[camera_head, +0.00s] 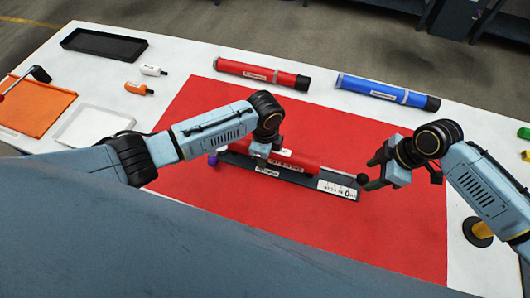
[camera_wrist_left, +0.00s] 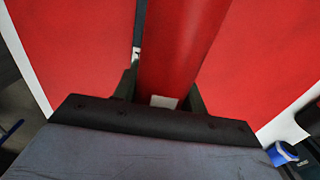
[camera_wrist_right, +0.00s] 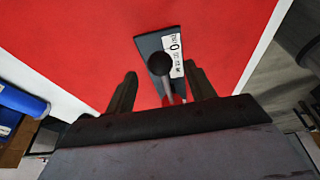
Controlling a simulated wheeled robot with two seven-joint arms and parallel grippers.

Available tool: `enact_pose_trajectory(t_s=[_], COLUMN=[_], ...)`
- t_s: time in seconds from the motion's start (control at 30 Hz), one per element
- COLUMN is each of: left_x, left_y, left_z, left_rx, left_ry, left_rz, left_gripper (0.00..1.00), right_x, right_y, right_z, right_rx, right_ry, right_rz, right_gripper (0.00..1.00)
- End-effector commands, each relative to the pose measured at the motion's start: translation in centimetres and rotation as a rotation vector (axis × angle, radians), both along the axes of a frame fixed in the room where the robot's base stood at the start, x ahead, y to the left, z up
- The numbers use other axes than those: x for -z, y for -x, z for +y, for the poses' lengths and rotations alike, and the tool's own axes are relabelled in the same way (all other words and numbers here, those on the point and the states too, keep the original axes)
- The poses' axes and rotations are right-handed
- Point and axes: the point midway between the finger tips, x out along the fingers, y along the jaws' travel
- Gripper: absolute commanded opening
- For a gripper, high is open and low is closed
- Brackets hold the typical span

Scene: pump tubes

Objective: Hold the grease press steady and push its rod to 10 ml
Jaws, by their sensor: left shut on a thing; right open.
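The grease press is a red tube (camera_head: 300,161) lying on a dark base (camera_head: 290,175) on the red mat (camera_head: 390,220). Its thin rod reaches right to a dark round knob (camera_head: 362,179). A white scale plate (camera_head: 337,189) sits at the base's right end. My left gripper (camera_head: 268,150) is shut around the red tube, which fills its jaws in the left wrist view (camera_wrist_left: 180,60). My right gripper (camera_head: 372,172) is open beside the knob. In the right wrist view the knob (camera_wrist_right: 159,64) lies between the open fingers, with a gap on both sides.
A red tube (camera_head: 262,74) and a blue tube (camera_head: 388,91) lie behind the mat. A black tray (camera_head: 104,44), small white and orange bottles, a white tray (camera_head: 92,130) and an orange tray (camera_head: 38,107) are at left. The mat's front is clear.

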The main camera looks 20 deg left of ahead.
Motion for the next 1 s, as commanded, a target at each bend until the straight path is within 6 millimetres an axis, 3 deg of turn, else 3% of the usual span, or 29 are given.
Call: enact_pose_trajectory(t_s=[0.33, 0.77, 1.0], left_x=[-0.1, -0.1, -0.1], left_y=[-0.1, -0.1, -0.1], left_z=[0.0, 0.0, 0.0], left_rx=[0.000, 0.000, -0.001], left_ry=[0.001, 0.001, 0.001], left_rz=[-0.002, -0.003, -0.003], left_gripper=[0.00, 0.00, 0.00], right_x=[3.9, 4.7, 4.7], right_y=[0.0, 0.0, 0.0], right_z=[1.3, 1.5, 1.5], right_rx=[-0.001, -0.002, -0.002], right_ry=[0.000, 0.001, 0.001], right_rz=[0.001, -0.001, -0.001], right_gripper=[0.55, 0.55, 0.26])
